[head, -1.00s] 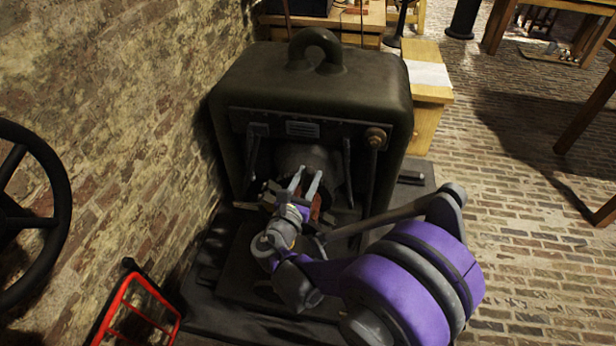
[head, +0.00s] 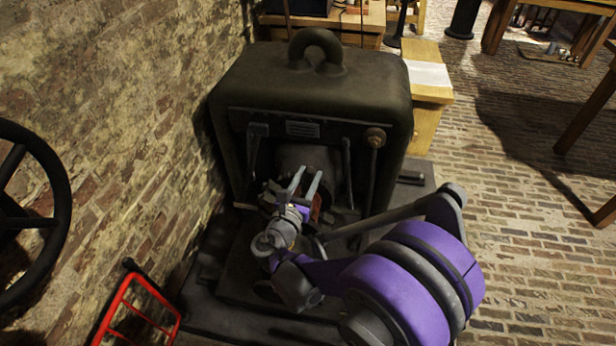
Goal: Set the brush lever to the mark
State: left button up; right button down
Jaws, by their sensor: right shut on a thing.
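The dark machine (head: 312,85) stands against the brick wall, with a lifting ring on top and an open front. My right gripper (head: 306,178) is in that opening, in front of the machine's round dark drum (head: 303,157). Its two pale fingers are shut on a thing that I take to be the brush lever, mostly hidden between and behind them. A reddish-brown piece (head: 316,209) shows just right of the fingers. The mark cannot be made out. My left gripper is out of view.
A black handwheel (head: 58,190) is at the left edge, and a red metal frame (head: 125,300) stands at the lower left. A wooden cabinet (head: 432,112) is behind the machine at right. The brick floor (head: 530,270) is clear at the right.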

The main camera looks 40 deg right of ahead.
jog(key=w+a+n, duration=0.1)
jog(key=w, duration=0.1)
jog(key=w+a+n, duration=0.1)
jog(key=a, duration=0.1)
jog(key=shift+w+r, duration=0.2)
jog(key=shift+w, duration=0.2)
jog(key=shift+c, duration=2.2)
grip_release()
jog(key=shift+a, duration=0.15)
jog(key=p+v, duration=0.1)
jog(key=v, duration=0.9)
jog(key=shift+s+a, duration=0.2)
jog(key=shift+f, duration=0.15)
